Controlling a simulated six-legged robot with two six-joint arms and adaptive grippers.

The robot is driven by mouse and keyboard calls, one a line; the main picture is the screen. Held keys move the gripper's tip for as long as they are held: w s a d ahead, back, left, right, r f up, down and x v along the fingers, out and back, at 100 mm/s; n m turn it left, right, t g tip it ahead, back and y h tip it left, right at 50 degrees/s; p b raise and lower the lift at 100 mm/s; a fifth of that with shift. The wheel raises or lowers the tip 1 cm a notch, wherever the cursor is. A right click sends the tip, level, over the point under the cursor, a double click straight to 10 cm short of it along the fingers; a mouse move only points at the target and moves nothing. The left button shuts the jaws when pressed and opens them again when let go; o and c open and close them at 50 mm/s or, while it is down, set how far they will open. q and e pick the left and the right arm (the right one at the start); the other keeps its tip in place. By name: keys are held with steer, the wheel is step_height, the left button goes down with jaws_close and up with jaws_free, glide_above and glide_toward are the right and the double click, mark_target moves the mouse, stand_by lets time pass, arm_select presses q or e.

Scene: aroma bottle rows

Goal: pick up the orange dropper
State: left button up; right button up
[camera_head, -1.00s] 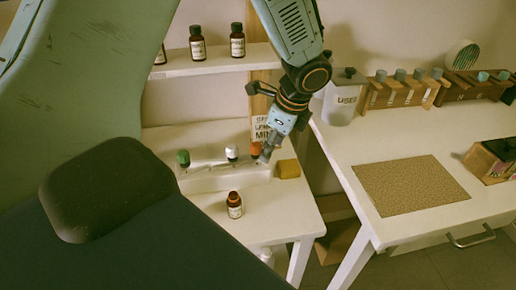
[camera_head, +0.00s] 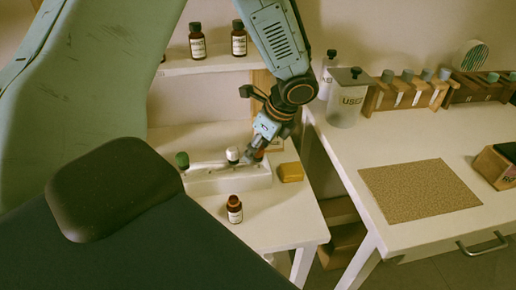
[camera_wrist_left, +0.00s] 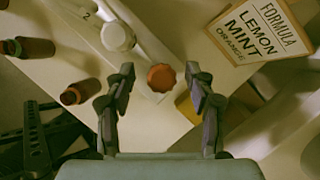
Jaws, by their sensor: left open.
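The orange dropper (camera_wrist_left: 161,77) stands at one end of the white rack (camera_head: 225,181), seen from above in the left wrist view. In the head view my left gripper (camera_head: 255,156) is lowered at the rack's right end and mostly hides the dropper. In the left wrist view my left gripper (camera_wrist_left: 160,88) is open, with one finger on each side of the orange top and visible gaps. The white dropper (camera_head: 232,154) and green dropper (camera_head: 182,160) stand to the left in the rack. My right gripper is not in view.
A brown bottle (camera_head: 234,209) stands before the rack, and a yellow block (camera_head: 291,172) lies right of it. A formula card (camera_wrist_left: 262,32) stands close by. The right table holds a used-dropper jar (camera_head: 346,98), a wooden tube rack (camera_head: 405,92) and a brown mat (camera_head: 419,190).

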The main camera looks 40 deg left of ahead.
arm_select(q)
steer(key=shift+w+a+f, duration=0.1)
steer(key=shift+a+f, duration=0.15)
steer(key=shift+f, duration=0.1)
steer(key=shift+d+r, duration=0.15)
steer(key=shift+d, duration=0.05)
steer(key=shift+c, duration=1)
steer(key=shift+a, duration=0.15)
steer(key=c, duration=0.5)
steer(key=shift+c, duration=0.2)
step_height(320, 180, up, 9)
steer(key=shift+r+p, duration=0.1)
steer(key=shift+p, duration=1)
steer(key=shift+r, duration=0.35)
steer(key=shift+r, duration=0.15)
